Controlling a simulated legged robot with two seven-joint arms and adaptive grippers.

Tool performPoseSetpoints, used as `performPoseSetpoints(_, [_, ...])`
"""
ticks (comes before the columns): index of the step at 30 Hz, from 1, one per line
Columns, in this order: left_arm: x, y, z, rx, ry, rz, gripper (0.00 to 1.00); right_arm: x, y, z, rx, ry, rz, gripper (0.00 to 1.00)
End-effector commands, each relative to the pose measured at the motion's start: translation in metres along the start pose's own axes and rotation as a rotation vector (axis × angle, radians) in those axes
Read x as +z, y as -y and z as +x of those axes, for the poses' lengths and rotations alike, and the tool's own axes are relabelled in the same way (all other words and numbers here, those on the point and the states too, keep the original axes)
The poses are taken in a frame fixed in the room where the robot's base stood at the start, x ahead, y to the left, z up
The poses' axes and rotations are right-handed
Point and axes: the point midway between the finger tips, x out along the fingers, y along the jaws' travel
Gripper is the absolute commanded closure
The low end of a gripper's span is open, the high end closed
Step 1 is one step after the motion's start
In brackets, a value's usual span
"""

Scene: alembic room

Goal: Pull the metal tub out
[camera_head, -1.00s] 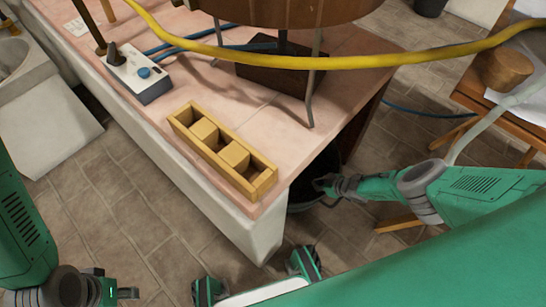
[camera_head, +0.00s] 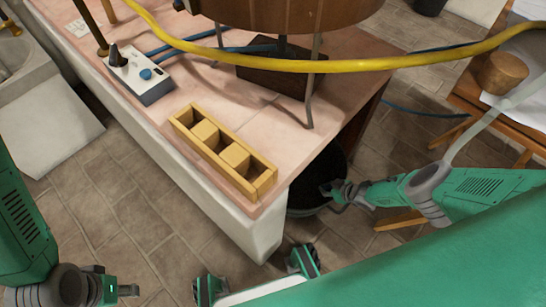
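The metal tub (camera_head: 306,198) is a dark round vessel on the floor, partly under the tiled table's right end. Its near rim and part of its dark inside show, while the table corner and my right gripper hide the rest. My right gripper (camera_head: 332,190) reaches in from the right, with its fingers at the tub's right-hand rim. The fingers are small and dark against the tub, so their closure and grip are unclear. My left gripper (camera_head: 128,291) is at the lower left over the floor, away from the tub. Its finger opening is unclear.
The tiled table (camera_head: 150,130) stands over the tub, bearing a wooden box (camera_head: 225,150) with compartments and a switch box (camera_head: 142,78). A yellow hose (camera_head: 330,66) crosses above. A wooden chair (camera_head: 470,95) stands at right. Floor is clear in front of the table.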

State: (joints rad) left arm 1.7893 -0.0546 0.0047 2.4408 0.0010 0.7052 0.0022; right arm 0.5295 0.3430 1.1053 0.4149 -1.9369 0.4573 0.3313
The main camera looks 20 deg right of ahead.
Motion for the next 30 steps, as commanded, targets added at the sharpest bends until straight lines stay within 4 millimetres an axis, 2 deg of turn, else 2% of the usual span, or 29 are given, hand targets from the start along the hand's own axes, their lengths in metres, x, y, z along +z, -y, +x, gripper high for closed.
performPoseSetpoints(1, [0.000,0.000,-0.002,0.000,0.000,0.000,0.60,0.007,0.000,-0.004,0.000,0.009,0.001,1.00])
performPoseSetpoints(18, [-0.001,0.000,-0.011,0.000,0.000,0.000,0.60,0.036,0.001,-0.032,0.000,0.009,0.000,1.00])
performPoseSetpoints(30, [-0.001,0.000,-0.012,0.000,0.000,0.000,0.60,0.045,0.001,-0.040,0.000,0.008,0.000,1.00])
